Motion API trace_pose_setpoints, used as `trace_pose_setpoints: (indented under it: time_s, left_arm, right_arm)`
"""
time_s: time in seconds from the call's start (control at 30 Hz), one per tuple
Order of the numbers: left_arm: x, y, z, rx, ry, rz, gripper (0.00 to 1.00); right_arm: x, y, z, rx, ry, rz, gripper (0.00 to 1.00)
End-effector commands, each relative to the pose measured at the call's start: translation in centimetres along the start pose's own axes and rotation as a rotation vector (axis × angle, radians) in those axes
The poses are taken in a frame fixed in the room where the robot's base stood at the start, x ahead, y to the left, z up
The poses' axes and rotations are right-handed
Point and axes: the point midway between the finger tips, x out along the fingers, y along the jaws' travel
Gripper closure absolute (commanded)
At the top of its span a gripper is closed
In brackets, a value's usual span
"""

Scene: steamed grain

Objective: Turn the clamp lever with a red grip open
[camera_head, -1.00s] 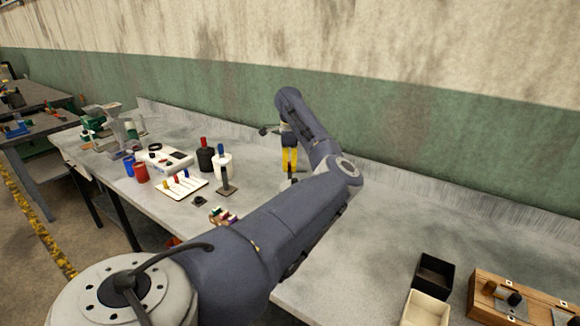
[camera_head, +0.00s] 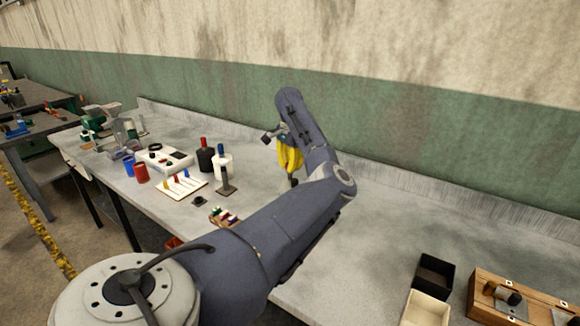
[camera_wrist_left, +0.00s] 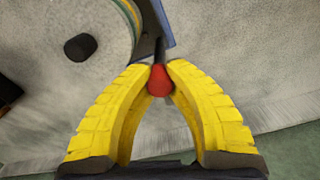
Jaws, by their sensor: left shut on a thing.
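The clamp lever shows in the left wrist view as a short dark shaft (camera_wrist_left: 160,50) ending in a round red grip (camera_wrist_left: 160,83). My left gripper (camera_wrist_left: 160,68), with yellow fingers, is shut on the red grip, which sits between its fingertips. The shaft runs up to a blue part (camera_wrist_left: 154,28) beside a large pale round body (camera_wrist_left: 65,50) with a dark knob (camera_wrist_left: 80,47). In the head view my left gripper (camera_head: 290,158) is over the bench near the back wall. My arm and fingers hide the red grip there. My right gripper is not in view.
Left of the gripper stand a black bottle (camera_head: 205,160), a white bottle (camera_head: 222,164), a dark post on a base (camera_head: 227,183) and a white board (camera_head: 184,188). A black bin (camera_head: 434,275), cream bin (camera_head: 425,312) and wooden box (camera_head: 535,303) are front right. The bench between is mostly clear.

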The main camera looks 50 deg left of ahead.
Motion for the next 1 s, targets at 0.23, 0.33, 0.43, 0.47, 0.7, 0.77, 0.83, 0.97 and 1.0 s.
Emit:
trace_pose_setpoints:
  time_s: [0.23, 0.33, 0.43, 0.47, 0.7, 0.77, 0.83, 0.97, 1.0]
  left_arm:
    - [-0.03, -0.02, -0.01, -0.045, 0.001, -0.001, 1.00]
    - [-0.03, -0.02, -0.01, -0.050, 0.001, 0.000, 1.00]
    - [-0.03, -0.01, -0.01, -0.051, 0.001, 0.000, 1.00]
    - [-0.03, -0.01, -0.01, -0.051, 0.001, 0.000, 1.00]
    - [-0.04, -0.01, -0.01, -0.051, 0.001, 0.000, 0.80]
    - [-0.04, -0.01, -0.01, -0.051, 0.001, 0.000, 0.73]
    - [-0.03, -0.01, -0.01, -0.051, 0.001, 0.000, 0.65]
    - [-0.02, -0.01, 0.00, -0.050, 0.001, 0.000, 0.52]
    - [-0.02, -0.01, 0.00, -0.050, 0.001, 0.000, 0.52]
  right_arm:
    - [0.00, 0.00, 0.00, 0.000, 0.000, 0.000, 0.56]
    - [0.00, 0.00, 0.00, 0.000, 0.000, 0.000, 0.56]
    - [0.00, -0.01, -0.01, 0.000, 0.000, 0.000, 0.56]
    - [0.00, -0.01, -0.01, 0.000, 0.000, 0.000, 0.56]
    - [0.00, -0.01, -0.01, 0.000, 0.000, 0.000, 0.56]
    - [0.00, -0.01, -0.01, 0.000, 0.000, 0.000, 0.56]
    - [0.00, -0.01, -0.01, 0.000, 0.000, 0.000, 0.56]
    - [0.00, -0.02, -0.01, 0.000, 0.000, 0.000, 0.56]
    - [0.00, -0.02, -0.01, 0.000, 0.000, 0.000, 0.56]
